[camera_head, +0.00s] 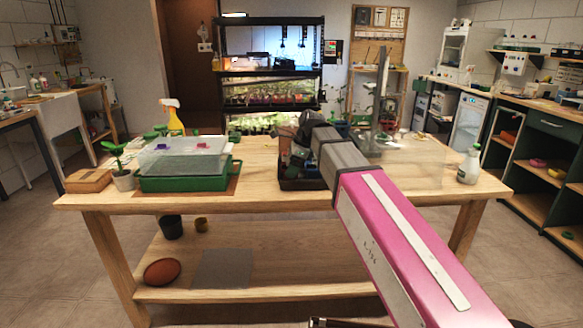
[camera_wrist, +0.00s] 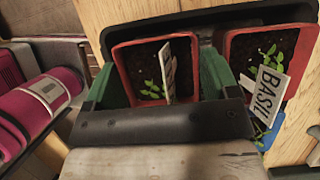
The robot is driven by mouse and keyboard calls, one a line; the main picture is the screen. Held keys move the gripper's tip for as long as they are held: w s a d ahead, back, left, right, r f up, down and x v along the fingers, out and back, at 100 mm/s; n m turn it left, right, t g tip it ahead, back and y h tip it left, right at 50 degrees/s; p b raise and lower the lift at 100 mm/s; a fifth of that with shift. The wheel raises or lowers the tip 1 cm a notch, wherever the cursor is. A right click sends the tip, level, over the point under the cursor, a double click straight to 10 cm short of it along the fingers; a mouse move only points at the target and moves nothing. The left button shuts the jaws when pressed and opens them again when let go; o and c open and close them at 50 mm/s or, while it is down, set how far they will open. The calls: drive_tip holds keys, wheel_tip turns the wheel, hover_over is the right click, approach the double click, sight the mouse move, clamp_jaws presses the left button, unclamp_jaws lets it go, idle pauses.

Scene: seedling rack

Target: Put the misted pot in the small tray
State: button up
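In the wrist view a red square pot (camera_wrist: 119,62) with dark soil, small seedlings and a white label stands in a black tray (camera_wrist: 185,18). A second red pot (camera_wrist: 312,50) with a label reading BASIL is to its right. I cannot tell by sight which pot is misted. My gripper (camera_wrist: 158,72) has its green fingers spread on either side of the left pot; a narrow gap seems to show at the right finger. In the head view the black tray (camera_head: 302,185) is on the table, partly behind my arm, and my fingers are hidden.
On the wooden table (camera_head: 250,198) are a green propagator (camera_head: 185,183) with a clear lid, a potted plant (camera_head: 123,180), a wooden box (camera_head: 88,181), a yellow spray bottle (camera_head: 172,117) and a white bottle (camera_head: 469,166). The table's right front is mostly clear.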

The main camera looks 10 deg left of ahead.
drive_tip(key=shift+r, duration=0.1)
drive_tip(key=v, duration=1.2)
idle(1.4)
